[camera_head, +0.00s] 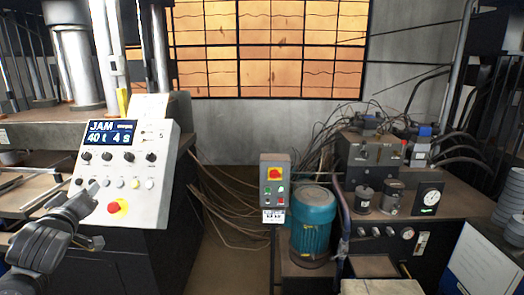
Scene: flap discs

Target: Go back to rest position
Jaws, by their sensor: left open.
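My left gripper (97,214) is at the lower left, in front of the white control panel (152,196). Its fingers are apart and nothing shows between them. The fingertips appear close to the panel's red button (117,207) and lower left knobs; I cannot tell whether they touch. The panel's blue display (110,133) reads "JAM" and "40 t 4 s". My right gripper is not in view.
A grey switch box (273,182) stands upright in the middle. Stacked grey discs (509,200) stand at the right edge. Loose cables lie on the floor between the machines.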

